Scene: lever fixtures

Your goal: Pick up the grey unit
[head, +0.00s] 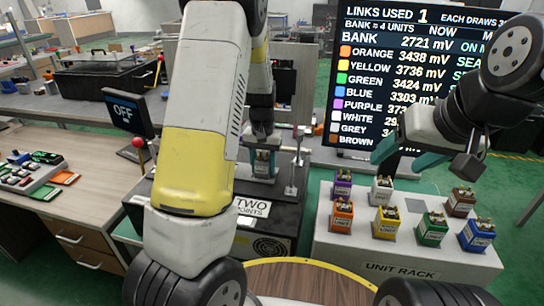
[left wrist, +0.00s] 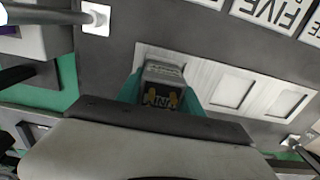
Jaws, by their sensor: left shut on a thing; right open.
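The grey unit (left wrist: 163,82) shows in the left wrist view between the teal fingertips of my left gripper (left wrist: 163,92). It has two brass-coloured contacts and a dark label. My left gripper is shut on it, over the left end of a pale slotted plate (left wrist: 210,70). I cannot tell whether the unit is seated or raised. In the head view my left gripper (head: 264,158) is behind my large arm link, above the dark box marked "TWO POINTS" (head: 268,218). My right gripper (head: 426,160) is open and empty above the unit rack.
The unit rack (head: 400,268) holds purple, white, orange, yellow, green, blue and brown units. A screen (head: 420,60) behind reads "LINKS USED 1" and bank 2721 mV. A small display (head: 124,112) reads "OFF". Two square openings (left wrist: 234,90) in the plate look empty. Metal posts (head: 294,165) stand beside the left gripper.

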